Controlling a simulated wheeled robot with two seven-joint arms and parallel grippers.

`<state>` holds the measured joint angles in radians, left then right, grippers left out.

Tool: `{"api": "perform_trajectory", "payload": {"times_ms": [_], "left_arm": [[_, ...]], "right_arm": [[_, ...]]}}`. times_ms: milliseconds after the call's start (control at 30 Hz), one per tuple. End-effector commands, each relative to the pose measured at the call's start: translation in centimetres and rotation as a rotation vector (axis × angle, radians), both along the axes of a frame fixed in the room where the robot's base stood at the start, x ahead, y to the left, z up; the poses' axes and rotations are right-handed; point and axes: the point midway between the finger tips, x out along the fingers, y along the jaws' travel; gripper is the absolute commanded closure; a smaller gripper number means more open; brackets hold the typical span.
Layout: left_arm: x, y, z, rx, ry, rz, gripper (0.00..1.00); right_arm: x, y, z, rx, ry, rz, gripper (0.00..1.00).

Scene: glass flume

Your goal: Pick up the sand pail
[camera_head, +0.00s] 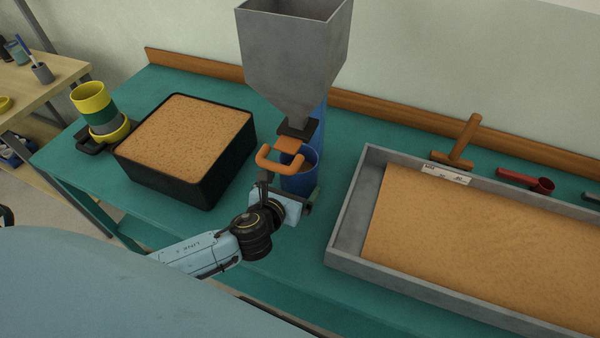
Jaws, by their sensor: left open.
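The blue sand pail (300,180) stands on the teal bench under the spout of the grey hopper (294,55). Something brownish shows inside its rim, partly hidden by an orange loop handle (280,160) that reaches out in front of the spout. My left gripper (287,190) is open at the near side of the pail and hides its lower front. One dark finger shows to the left of the pail and another low on the right. I cannot tell whether they touch it. My right gripper is out of view.
A black box of sand (190,186) stands close on the left, with stacked yellow and green cups (93,103) beyond it. A grey sand-filled tray (348,225) lies on the right. A wooden tool (463,140) and a red scoop (525,180) lie behind it.

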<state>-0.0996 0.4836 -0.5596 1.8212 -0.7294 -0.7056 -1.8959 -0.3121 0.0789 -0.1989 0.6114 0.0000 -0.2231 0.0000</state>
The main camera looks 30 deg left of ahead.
Motion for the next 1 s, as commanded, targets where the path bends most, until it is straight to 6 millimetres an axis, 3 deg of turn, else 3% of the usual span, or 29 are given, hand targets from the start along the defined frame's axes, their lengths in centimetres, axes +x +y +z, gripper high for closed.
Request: {"api": "perform_trajectory", "payload": {"times_ms": [100,233,400,533,833,1000], "left_arm": [[2.0,0.0,-0.6,-0.002,-0.002,0.003,0.00],[3.4,0.1,-1.2,-0.001,-0.001,0.003,0.00],[3.9,0.2,-1.4,-0.002,0.001,0.002,0.00],[3.8,0.2,-1.4,-0.002,0.001,0.002,0.00],[3.8,0.2,-1.4,-0.002,0.001,0.002,0.39],[3.8,0.2,-1.4,-0.002,0.000,0.002,0.40]], "right_arm": [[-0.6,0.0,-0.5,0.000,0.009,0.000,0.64],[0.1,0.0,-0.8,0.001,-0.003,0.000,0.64],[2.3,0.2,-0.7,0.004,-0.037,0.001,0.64],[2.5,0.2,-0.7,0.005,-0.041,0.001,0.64],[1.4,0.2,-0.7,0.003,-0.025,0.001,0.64],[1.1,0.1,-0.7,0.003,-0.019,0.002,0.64]]}}
